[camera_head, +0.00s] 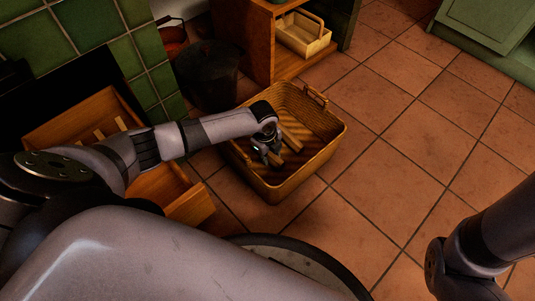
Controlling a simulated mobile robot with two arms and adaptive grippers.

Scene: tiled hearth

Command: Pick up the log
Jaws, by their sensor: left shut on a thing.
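A woven basket (302,183) with a raised handle stands on the tiled floor, in the middle of the camera_head view. My left arm reaches in from the left over the basket's near-left rim. My left gripper (268,156) points down inside the basket and is shut on a log. The gripper and the basket's shade hide most of where the fingers meet the wood. My right arm shows at the lower right, but its gripper is out of the picture.
A wooden crate (188,203) lies at the left, partly behind my arm. A dark pot (207,78) stands by the green-tiled hearth. A wooden shelf (258,45) holds a smaller basket (302,35) behind. The terracotta floor (420,125) to the right is clear.

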